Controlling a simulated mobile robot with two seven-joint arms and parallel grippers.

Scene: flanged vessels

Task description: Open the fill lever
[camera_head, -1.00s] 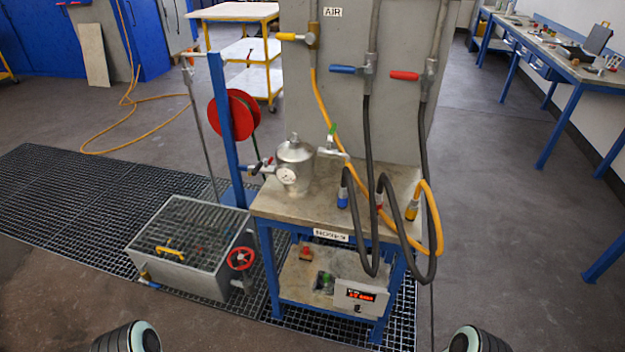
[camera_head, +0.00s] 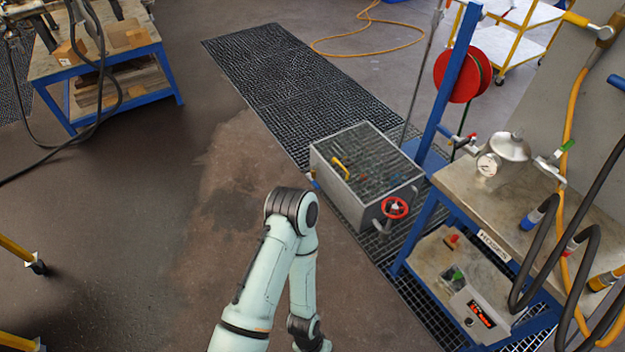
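Several levers show, and I cannot tell which one is the fill lever. A yellow lever (camera_head: 341,168) lies over the mesh top of a grey tank (camera_head: 345,199). A silver vessel (camera_head: 512,148) with a round gauge (camera_head: 488,164) stands on the bench, with small red and blue handles at its left and a green-handled valve (camera_head: 566,147) at its right. A yellow wall lever (camera_head: 576,18) and a blue one (camera_head: 617,82) are at the upper right. One of my arms is bent in the lower middle, apart from the tank. Neither gripper can be made out.
A red handwheel (camera_head: 395,208) sticks out from the tank's front right. The bench (camera_head: 470,200) has hoses hanging at its right and a box with a red display (camera_head: 480,314) on its lower shelf. A table with boxes (camera_head: 139,50) stands upper left. The floor left of the tank is clear.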

